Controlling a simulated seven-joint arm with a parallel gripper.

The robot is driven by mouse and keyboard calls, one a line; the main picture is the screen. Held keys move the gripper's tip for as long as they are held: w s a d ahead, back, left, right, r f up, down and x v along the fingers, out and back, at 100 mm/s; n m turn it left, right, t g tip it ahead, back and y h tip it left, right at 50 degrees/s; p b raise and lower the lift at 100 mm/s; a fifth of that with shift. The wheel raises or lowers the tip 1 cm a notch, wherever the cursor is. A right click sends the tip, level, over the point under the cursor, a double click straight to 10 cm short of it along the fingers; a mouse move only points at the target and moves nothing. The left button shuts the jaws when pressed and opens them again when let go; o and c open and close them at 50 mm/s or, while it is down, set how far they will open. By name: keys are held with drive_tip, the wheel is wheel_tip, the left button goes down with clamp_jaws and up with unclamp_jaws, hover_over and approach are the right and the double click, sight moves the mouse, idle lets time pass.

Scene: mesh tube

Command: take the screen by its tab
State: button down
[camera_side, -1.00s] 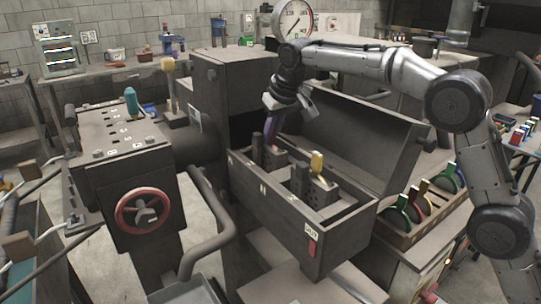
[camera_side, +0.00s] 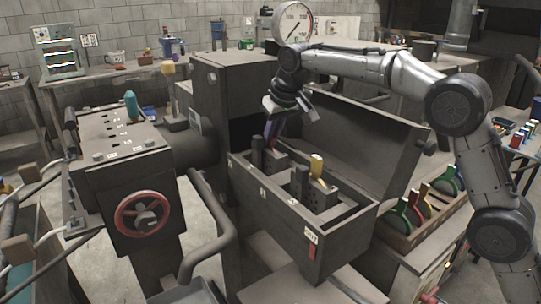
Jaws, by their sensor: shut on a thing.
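My gripper (camera_side: 277,121) is over the back left end of the open dark box (camera_side: 300,232). It is shut on a narrow purple piece (camera_side: 271,131), which reaches down toward the dark blocks in the box. The purple piece may be the screen's tab; the screen itself is hidden or too small to make out. I cannot tell whether the piece's lower end touches the blocks. A yellow-topped piece (camera_side: 317,165) stands in the box to the right, apart from my gripper.
The box's raised lid (camera_side: 370,150) stands close to the right of my gripper. A tall dark housing (camera_side: 235,85) is at the left behind it. A rack (camera_side: 425,222) of green, red and yellow ring-shaped pieces is at the right. A red handwheel (camera_side: 142,212) is at the left.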

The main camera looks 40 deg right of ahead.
drive_tip(key=shift+s+d+f, duration=0.1)
drive_tip(key=shift+d+f, duration=0.05)
drive_tip(key=shift+f, duration=0.45)
drive_tip(key=shift+w+r, duration=0.2)
drive_tip(key=shift+r, duration=4.5)
drive_tip(key=shift+s+r, duration=0.1)
drive_tip(key=shift+r, duration=0.5)
drive_tip(key=shift+r, duration=0.1)
